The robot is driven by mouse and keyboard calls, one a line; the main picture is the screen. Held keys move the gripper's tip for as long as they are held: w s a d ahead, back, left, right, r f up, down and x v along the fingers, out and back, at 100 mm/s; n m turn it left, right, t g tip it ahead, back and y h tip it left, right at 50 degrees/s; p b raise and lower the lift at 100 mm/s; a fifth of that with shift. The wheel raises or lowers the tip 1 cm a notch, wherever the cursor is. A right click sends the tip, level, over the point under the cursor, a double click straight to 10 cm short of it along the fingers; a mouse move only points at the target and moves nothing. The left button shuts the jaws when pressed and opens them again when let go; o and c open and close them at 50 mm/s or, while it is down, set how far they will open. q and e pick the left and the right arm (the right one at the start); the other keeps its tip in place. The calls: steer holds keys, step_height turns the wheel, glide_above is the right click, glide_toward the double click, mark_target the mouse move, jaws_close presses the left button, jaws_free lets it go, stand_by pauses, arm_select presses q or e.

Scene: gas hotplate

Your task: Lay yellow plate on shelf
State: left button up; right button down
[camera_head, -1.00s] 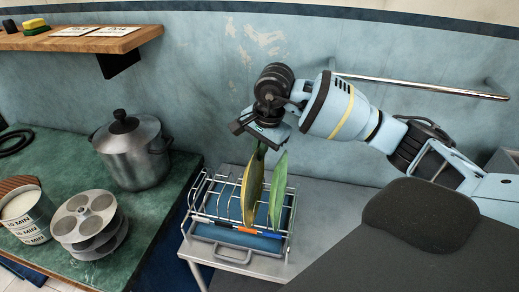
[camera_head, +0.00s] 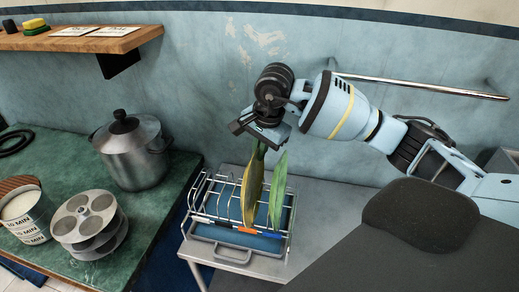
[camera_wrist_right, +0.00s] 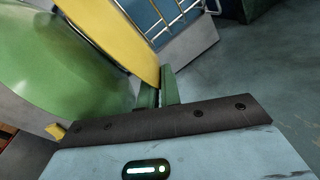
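The yellow plate (camera_head: 251,195) stands on edge in a white wire dish rack (camera_head: 213,192), with a green plate (camera_head: 278,190) upright to its right. My right gripper (camera_head: 262,145) is above the rack at the top rim of the yellow plate. In the right wrist view, its narrow green fingers (camera_wrist_right: 161,92) are close together at the yellow plate's edge (camera_wrist_right: 125,45) and look closed on it. The green plate (camera_wrist_right: 60,75) fills the left there. The wooden shelf (camera_head: 135,40) is on the wall at upper left. My left gripper is not in view.
A sponge (camera_head: 35,26) and white cards (camera_head: 103,31) lie on the shelf; its right end looks bare. A steel pot (camera_head: 133,152), a metal stand with round holes (camera_head: 90,225) and a labelled cup (camera_head: 25,215) are on the green counter. A wall rail (camera_head: 425,87) runs behind my right arm.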

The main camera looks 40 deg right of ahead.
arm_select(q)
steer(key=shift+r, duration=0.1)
arm_select(e)
steer(key=shift+r, duration=0.2)
